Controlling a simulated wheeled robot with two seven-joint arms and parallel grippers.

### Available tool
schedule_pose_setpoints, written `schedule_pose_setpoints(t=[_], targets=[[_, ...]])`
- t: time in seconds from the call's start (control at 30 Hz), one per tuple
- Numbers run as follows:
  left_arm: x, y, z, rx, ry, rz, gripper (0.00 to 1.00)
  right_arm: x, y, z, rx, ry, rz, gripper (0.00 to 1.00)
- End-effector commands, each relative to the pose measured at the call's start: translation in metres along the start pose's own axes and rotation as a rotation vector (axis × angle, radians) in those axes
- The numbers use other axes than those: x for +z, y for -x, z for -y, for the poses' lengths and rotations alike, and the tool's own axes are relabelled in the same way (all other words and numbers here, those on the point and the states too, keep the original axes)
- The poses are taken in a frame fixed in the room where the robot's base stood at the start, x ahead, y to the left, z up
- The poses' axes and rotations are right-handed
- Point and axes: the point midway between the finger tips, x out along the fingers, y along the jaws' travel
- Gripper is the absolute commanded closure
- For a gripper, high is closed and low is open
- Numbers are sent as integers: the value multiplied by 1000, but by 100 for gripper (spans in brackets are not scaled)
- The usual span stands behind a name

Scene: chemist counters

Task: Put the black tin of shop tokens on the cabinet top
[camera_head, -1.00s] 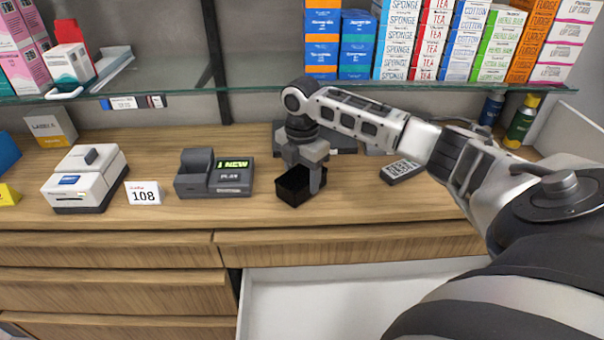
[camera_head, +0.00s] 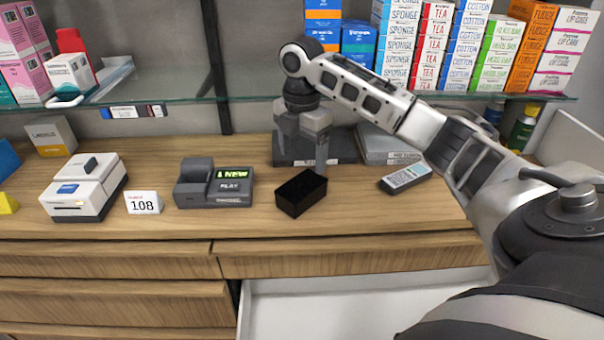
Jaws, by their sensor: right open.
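The black tin (camera_head: 301,193) is a small dark box. It sits on the wooden cabinet top (camera_head: 380,217), near the front edge. My right gripper (camera_head: 306,165) is open above and just behind the tin, pointing down. One finger overlaps the tin's far side in the picture, but the tin is not held. My left gripper is not in view.
An open white drawer (camera_head: 350,305) juts out below the cabinet top. A card terminal (camera_head: 214,187), a 108 card (camera_head: 143,203) and a white printer (camera_head: 85,190) stand left of the tin. A grey remote-like device (camera_head: 406,177) lies right. A glass shelf (camera_head: 260,96) with boxes hangs above.

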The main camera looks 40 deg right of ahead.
Motion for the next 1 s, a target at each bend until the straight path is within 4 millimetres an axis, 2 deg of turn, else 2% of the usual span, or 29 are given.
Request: schedule_pose_setpoints(t=[0.1,0.3,1.0], targets=[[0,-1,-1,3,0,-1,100,0,19,-1,3,1,-2,22],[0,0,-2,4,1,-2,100,-1,32,0,0,1,-2,22],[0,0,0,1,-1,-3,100,0,32,0,-1,1,-1,22]])
